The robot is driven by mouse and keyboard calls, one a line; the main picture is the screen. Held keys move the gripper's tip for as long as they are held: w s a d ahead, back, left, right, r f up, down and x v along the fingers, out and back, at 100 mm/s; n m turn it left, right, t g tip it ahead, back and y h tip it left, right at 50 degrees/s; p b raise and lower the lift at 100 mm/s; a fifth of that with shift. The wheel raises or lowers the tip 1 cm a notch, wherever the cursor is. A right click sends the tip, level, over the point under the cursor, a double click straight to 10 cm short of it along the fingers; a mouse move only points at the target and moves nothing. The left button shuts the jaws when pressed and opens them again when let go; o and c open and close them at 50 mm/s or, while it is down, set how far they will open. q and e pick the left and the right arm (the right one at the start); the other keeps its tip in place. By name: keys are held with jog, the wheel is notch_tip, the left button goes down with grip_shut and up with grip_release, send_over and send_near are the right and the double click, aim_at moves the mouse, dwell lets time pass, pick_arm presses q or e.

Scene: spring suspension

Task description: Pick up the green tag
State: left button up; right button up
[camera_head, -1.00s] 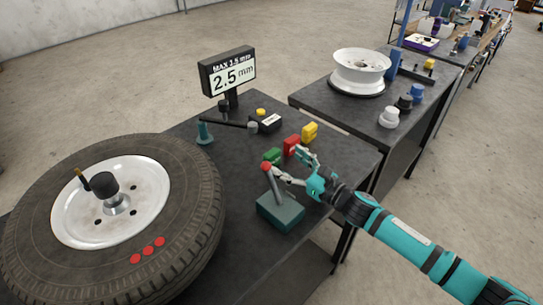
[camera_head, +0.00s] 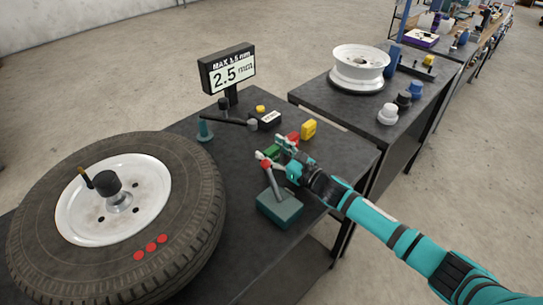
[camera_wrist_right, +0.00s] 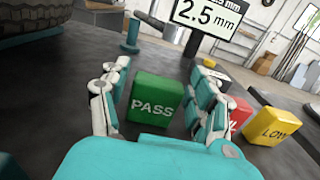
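The green tag (camera_wrist_right: 155,101), marked PASS, stands on the dark table. In the right wrist view it sits between the two spread fingers of my right gripper (camera_wrist_right: 160,108), with a gap on its right side; contact on the left is unclear. In the head view the green tag (camera_head: 271,152) is partly hidden behind my right gripper (camera_head: 273,149) and the red-knobbed lever. My right gripper is open around the tag. My left gripper is not in view.
A red tag (camera_wrist_right: 239,113) and a yellow LOW tag (camera_wrist_right: 273,125) stand right of the green one. A teal box with a lever (camera_head: 279,208) stands close in front of my gripper. A wheel (camera_head: 190,220) fills the left; a 2.5 mm display (camera_head: 228,75) stands behind.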

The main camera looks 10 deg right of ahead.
jog(key=c, duration=0.7)
jog(key=shift+r, duration=0.1)
jog(key=shift+c, duration=0.2)
